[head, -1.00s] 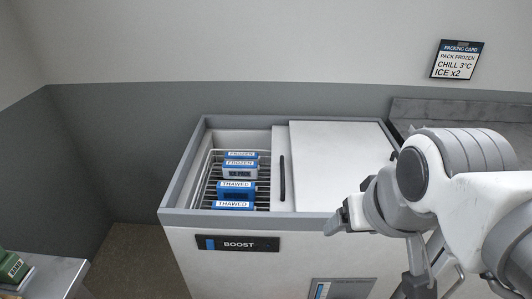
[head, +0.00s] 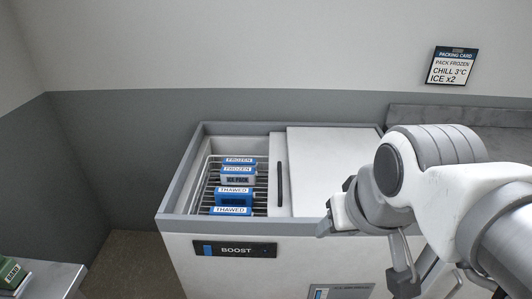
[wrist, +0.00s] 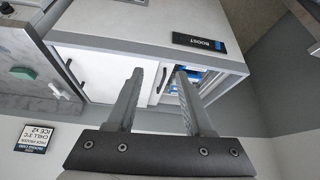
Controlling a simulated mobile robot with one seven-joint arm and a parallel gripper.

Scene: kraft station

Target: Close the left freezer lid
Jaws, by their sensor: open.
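The freezer (head: 168,208) stands against the back wall, with its left half open. The left lid (head: 274,200) is slid right, mostly under the white right lid (head: 335,165); only a narrow strip with an upright black handle (head: 281,185) shows. The handle also shows in the wrist view (wrist: 163,80), where the picture is upside down. It appears between the fingers of my gripper (wrist: 159,73), which are open and empty. The fingers seem apart from the handle, but the exact gap cannot be told. In the head view my arm hides the freezer's right front.
A wire basket (head: 206,177) in the open half holds several blue and grey packs labelled FROZEN or THAWED. A BOOST panel (head: 234,249) is on the freezer front. A counter (head: 500,147) adjoins at right. A grey table (head: 50,277) stands at lower left.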

